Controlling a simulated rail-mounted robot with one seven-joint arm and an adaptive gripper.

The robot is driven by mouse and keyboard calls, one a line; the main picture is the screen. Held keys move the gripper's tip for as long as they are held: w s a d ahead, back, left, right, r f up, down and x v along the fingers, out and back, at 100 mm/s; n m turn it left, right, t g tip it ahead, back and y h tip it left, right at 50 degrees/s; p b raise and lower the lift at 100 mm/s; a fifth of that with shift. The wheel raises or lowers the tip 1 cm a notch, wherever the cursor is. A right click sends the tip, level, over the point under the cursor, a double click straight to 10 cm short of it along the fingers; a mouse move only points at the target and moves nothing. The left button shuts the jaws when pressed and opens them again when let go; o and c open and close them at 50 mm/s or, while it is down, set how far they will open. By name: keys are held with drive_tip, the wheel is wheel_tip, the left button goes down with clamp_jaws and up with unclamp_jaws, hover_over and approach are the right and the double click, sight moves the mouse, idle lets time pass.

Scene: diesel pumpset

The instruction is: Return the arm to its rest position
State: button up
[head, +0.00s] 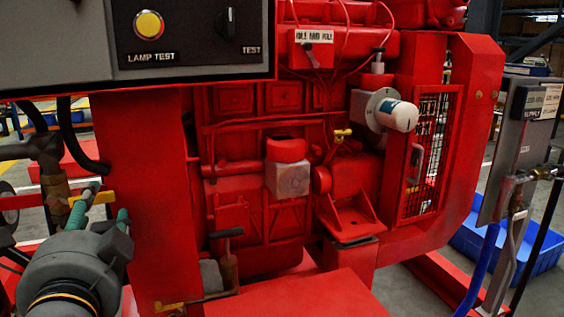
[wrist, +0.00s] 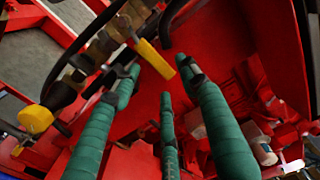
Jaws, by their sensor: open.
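My gripper (head: 104,205) is at the lower left of the head view, with its dark grey wrist below and its teal fingers pointing up and away. The fingers are in front of the left side of the red engine (head: 262,180). In the wrist view a brass valve with a yellow handle (wrist: 155,59) appears close beyond the left finger. I cannot tell whether they touch.
A grey control panel (head: 190,58) hangs over the upper left. Dark hoses and pipework (head: 45,150) stand close to the gripper on the left. A red ledge (head: 300,295) juts out at the bottom. A supply panel (head: 515,150) and a blue bin (head: 540,255) stand at right.

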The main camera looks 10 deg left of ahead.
sight(102, 202)
drive_tip(key=x, duration=0.4)
drive_tip(key=shift+w+a, duration=0.2)
drive_tip(key=shift+w, duration=0.1)
drive_tip(key=shift+s+r+p, duration=0.1)
drive_tip(key=shift+r+p, duration=0.1)
drive_tip(key=shift+p, duration=0.1)
drive_tip(key=shift+n, duration=0.3)
drive_tip(key=shift+f, duration=0.15)
